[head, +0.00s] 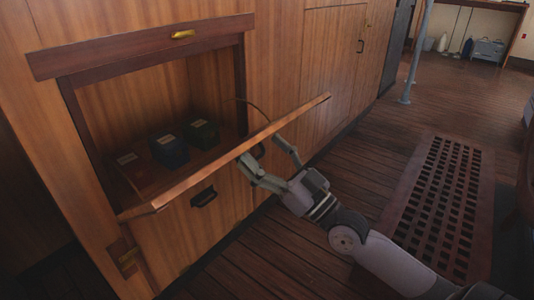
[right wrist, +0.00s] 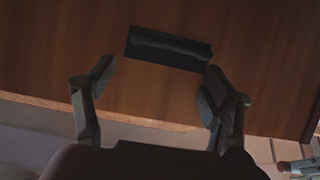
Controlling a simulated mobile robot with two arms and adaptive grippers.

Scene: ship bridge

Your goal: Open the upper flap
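The upper flap (head: 190,183) is a wooden panel tilted outward and down from the cabinet, seen nearly edge-on in the head view. The compartment behind it (head: 150,98) stands open. My right gripper (head: 263,150) is at the flap's outer side, near its free edge. In the right wrist view the open right gripper (right wrist: 160,78) faces the flap's wooden face (right wrist: 245,50). A black handle (right wrist: 168,48) on that face lies just beyond the fingertips, not clasped between them. Whether a finger touches the flap I cannot tell. My left gripper is not in view.
Dark boxes (head: 168,151) stand inside the compartment. A lower panel with a black handle (head: 203,197) is below the flap. A floor grating (head: 445,195) lies to the right, and a grey post (head: 416,55) stands farther back. Wooden floor between is clear.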

